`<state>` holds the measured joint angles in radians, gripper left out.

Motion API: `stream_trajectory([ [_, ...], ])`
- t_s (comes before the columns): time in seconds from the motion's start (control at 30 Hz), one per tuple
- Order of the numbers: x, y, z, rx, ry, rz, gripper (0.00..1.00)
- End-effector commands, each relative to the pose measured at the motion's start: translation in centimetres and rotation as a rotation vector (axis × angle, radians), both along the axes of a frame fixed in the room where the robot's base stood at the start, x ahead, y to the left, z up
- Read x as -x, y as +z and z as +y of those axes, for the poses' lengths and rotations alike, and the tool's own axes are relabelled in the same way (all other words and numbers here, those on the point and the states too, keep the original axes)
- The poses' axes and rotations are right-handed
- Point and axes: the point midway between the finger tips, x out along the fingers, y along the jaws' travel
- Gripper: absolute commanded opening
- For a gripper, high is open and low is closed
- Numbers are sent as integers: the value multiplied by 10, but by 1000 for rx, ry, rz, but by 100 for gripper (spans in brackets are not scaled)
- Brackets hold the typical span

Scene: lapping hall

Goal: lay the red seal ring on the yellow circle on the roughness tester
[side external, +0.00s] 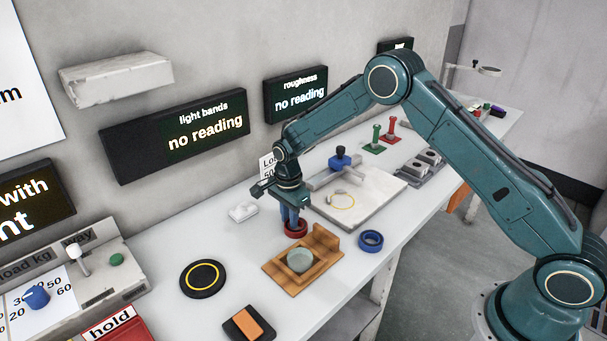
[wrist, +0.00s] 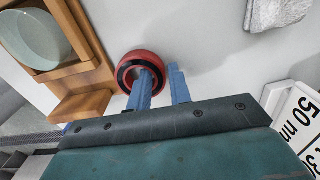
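The red seal ring (side external: 296,229) is on or just above the white bench, behind the wooden block; I cannot tell if it touches the bench. My gripper (side external: 291,215) points down at it. In the wrist view, one blue finger of my gripper (wrist: 160,70) overlaps the hole of the red seal ring (wrist: 127,72) and the other is just outside its rim. Whether the fingers press on the wall is unclear.
A wooden holder (side external: 279,267) with a glass disc (side external: 300,261) stands close in front of my gripper. A blue ring (side external: 371,241) lies to its right. A black disc with a yellow ring (side external: 202,278) is at left.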

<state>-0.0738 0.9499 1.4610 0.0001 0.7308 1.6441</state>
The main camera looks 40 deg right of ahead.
Motion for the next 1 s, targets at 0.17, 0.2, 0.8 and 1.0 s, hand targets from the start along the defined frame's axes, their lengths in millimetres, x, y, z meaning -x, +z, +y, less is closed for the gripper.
stream_trajectory([
  [0.17, 0, 0, 0, 0, 0, 0, 0],
  [0.2, 0, 0, 0, 0, 0, 0, 0],
  [0.8, -1, 27, 0, 0, 0, -3, 0],
  [1.0, -1, 61, 0, 0, 0, -5, 0],
])
